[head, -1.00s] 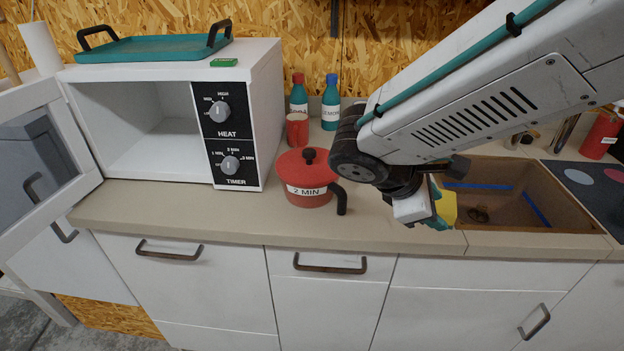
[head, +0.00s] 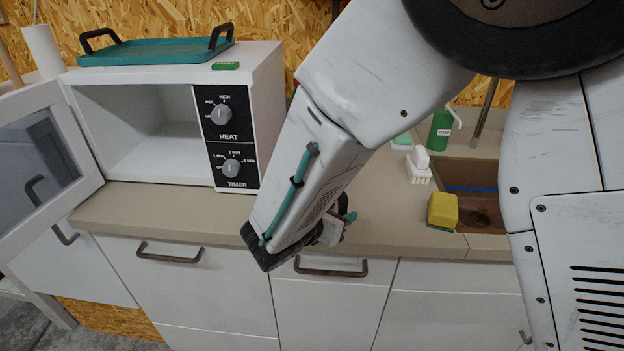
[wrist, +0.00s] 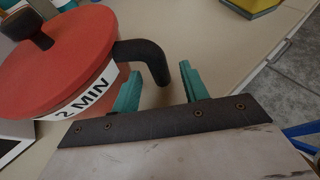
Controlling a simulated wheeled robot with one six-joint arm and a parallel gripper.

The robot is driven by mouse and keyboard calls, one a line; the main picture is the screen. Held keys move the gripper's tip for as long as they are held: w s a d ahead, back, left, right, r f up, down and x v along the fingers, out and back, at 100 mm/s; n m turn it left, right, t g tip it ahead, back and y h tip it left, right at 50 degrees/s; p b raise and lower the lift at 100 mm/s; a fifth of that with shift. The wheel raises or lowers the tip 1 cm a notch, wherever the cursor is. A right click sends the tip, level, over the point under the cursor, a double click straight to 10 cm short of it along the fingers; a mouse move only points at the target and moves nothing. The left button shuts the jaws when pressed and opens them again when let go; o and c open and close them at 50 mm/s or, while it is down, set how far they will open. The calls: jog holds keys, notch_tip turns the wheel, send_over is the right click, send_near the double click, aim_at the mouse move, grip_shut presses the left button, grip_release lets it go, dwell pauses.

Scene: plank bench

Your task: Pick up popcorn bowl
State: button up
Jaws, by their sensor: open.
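The popcorn bowl, a red lidded pot with a black knob, a black side handle and a "2 MIN" label, shows in the wrist view (wrist: 65,62). In the head view now my arm hides it. My gripper (wrist: 160,88) is open, with its two teal fingers apart. The end of the bowl's black handle (wrist: 150,60) lies just ahead of and partly between the fingertips; I cannot tell whether they touch. In the head view my gripper (head: 343,222) is at the counter's front edge, largely behind my arm.
A white microwave (head: 262,80) stands open and empty at left, with a teal tray (head: 150,52) on top. A yellow sponge (head: 442,210) lies beside the sink (head: 480,180). A white brush (head: 418,165) and a green bottle (head: 441,130) stand behind. The counter's front edge is close.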

jog(key=shift+x, duration=1.1)
grip_shut()
